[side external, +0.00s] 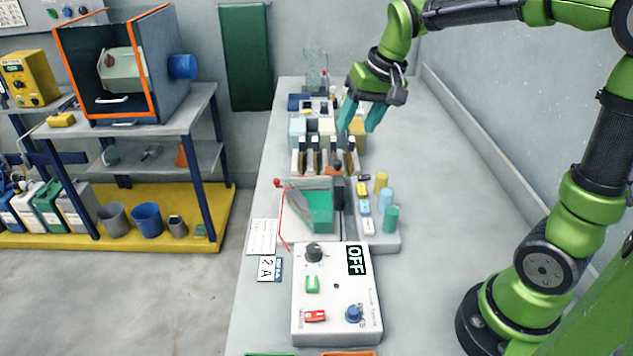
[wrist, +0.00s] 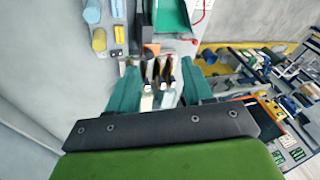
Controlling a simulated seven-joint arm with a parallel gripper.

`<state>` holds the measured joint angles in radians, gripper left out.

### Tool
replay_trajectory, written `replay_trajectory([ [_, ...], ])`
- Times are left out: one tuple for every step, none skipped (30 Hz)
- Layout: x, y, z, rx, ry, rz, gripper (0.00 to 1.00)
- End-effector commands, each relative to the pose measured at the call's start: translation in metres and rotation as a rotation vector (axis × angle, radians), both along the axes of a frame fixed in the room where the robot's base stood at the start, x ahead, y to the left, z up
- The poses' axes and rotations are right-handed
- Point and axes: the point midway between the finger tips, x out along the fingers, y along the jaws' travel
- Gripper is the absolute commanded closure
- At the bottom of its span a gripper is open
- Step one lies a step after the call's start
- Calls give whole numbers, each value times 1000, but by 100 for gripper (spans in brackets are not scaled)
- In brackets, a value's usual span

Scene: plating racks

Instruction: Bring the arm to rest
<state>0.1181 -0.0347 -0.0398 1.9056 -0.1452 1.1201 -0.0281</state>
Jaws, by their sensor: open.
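My gripper (side external: 361,113) has teal fingers and hangs from my green arm above the bench (side external: 455,215). Its fingers are apart, with nothing held between them. It is over the far half of the bench, above and slightly right of a rack (side external: 325,162) with several upright slots and dark and brown pieces in it. In the wrist view the two teal fingers show spread (wrist: 160,92), with the rack pieces (wrist: 160,82) seen beyond and between them. No contact between the fingers and the rack is visible.
A control box (side external: 337,290) marked OFF stands in front. A green-lined tank (side external: 318,208) and a holder with coloured cylinders (side external: 391,218) stand behind it. Small boxes (side external: 297,130) crowd the bench beyond the rack. The bench's right side is clear beside the wall.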

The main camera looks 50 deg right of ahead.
Motion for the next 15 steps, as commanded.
replay_trajectory([
  [-23, 12, 3, 4, -37, 18, 49],
  [-34, 18, 2, 7, -57, 26, 49],
  [-49, 25, 1, 9, -82, 39, 49],
  [-61, 31, 0, 13, -101, 47, 49],
  [-72, 35, -1, 14, -120, 55, 49],
  [-86, 41, -4, 17, -145, 66, 49],
  [-96, 45, -6, 19, -160, 73, 49],
  [-105, 49, -8, 20, -178, 81, 49],
  [-116, 54, -10, 23, -197, 90, 49],
  [-123, 56, -11, 24, -212, 97, 49],
  [-129, 59, -12, 25, -224, 103, 49],
  [-137, 61, -13, 27, -237, 110, 49],
  [-141, 63, -12, 28, -248, 116, 49],
  [-144, 64, -11, 27, -260, 120, 49],
  [-146, 65, -8, 26, -275, 126, 49],
])
